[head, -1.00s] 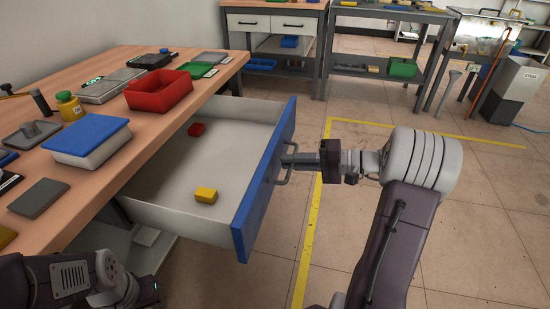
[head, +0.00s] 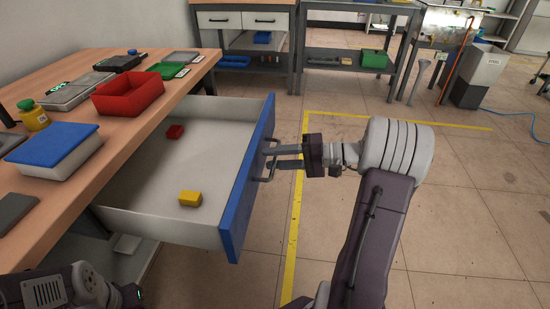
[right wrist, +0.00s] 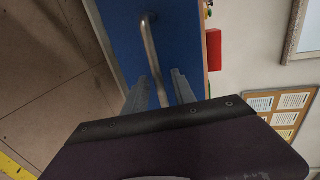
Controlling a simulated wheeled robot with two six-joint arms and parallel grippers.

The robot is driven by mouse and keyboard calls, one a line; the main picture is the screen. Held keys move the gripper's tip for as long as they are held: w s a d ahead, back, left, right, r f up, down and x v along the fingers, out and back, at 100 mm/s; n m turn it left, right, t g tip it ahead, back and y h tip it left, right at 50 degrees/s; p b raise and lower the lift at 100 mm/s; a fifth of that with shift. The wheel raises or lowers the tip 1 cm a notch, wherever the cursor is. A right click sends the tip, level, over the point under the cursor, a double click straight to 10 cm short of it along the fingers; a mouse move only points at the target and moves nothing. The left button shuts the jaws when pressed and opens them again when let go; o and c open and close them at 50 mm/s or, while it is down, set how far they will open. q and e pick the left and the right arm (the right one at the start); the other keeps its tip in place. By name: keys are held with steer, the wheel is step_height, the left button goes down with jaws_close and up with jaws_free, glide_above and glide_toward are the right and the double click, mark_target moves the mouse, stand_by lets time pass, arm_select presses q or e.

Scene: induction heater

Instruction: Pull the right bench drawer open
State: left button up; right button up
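The bench drawer (head: 165,215) stands pulled far out from under the wooden bench in the head view. It has a blue front (head: 245,185) and pale walls. A red block (head: 175,131) and a yellow block (head: 190,198) lie inside it. My right gripper (head: 277,157) is at the drawer's metal handle (head: 268,165), its two fingers spread apart. In the right wrist view the open fingers (right wrist: 160,88) lie on either side of the handle bar (right wrist: 151,45), with gaps visible. My left arm shows at the lower left; its fingers are not visible.
The wooden bench (head: 150,130) holds a red bin (head: 128,97), a blue-topped box (head: 55,150) and a yellow jar (head: 33,117). A yellow floor line (head: 293,230) runs beside the drawer. Open floor lies to the right.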

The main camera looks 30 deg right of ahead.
steer(key=p+v, duration=0.4)
steer(key=v, duration=0.5)
